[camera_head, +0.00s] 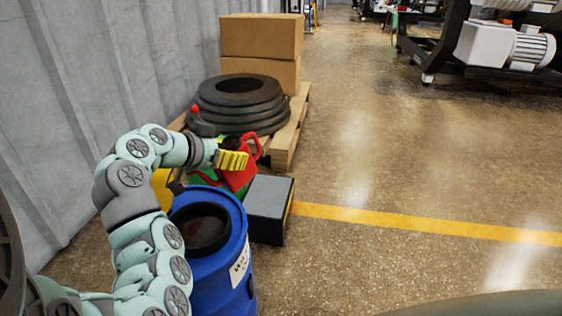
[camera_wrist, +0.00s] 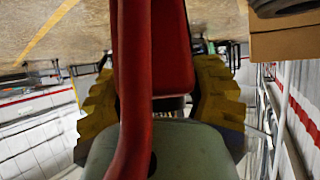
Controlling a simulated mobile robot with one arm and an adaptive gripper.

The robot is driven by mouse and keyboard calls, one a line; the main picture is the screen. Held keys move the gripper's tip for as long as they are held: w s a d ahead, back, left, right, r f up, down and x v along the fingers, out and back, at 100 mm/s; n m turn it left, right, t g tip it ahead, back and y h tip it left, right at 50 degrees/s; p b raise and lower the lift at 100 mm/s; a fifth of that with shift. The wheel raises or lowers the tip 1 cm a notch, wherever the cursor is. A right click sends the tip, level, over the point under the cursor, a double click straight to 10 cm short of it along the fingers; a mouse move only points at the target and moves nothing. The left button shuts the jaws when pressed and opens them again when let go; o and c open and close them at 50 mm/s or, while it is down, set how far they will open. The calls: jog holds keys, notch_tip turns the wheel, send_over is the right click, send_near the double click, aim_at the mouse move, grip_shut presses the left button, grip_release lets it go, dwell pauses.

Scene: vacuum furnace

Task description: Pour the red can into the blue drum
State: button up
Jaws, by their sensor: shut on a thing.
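The red can (camera_head: 241,178) is at the far side of the blue drum, partly hidden behind my gripper. My gripper (camera_head: 233,160), with yellow ribbed fingers, is shut on the red can. In the wrist view, the can's red body and handle (camera_wrist: 134,90) fill the middle between the yellow fingers. Whether the can is clear of what lies below it, I cannot tell. The blue drum (camera_head: 232,262) stands upright in the lower left with a dark open top and a white label. My arm hides its left side.
A grey-topped black box (camera_head: 268,195) stands right of the drum. Green and yellow things (camera_head: 162,185) lie behind my arm. Stacked black tires (camera_head: 240,105) and cardboard boxes (camera_head: 262,37) are on a pallet (camera_head: 284,145) beyond. A wall borders the left.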

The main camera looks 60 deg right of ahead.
jog(key=shift+w+a+r+h+b, duration=0.1)
jog(key=shift+r+h+b, duration=0.85)
jog(key=shift+b, duration=0.3)
jog(key=shift+a+r+g+h+b, duration=0.2)
jog(key=shift+r+h+b, duration=0.5)
jog(key=shift+b, duration=0.3)
jog(key=shift+a+r+g+h+b, duration=0.1)
jog(key=shift+a+r+h+b, duration=0.1)
jog(key=shift+r+h+b, duration=0.6)
jog(key=shift+w+a+r+h+b, duration=0.1)
jog(key=shift+a+r+h+b, duration=0.35)
jog(key=shift+b, duration=0.75)
jog(key=shift+a+r+h+b, duration=0.1)
jog(key=shift+r+h+b, duration=0.1)
jog(key=shift+h+b, duration=0.7)
jog(key=shift+w+a+r+g+h+b, duration=0.1)
jog(key=shift+a+r+g+h+b, duration=0.65)
jog(key=shift+b, duration=2.5)
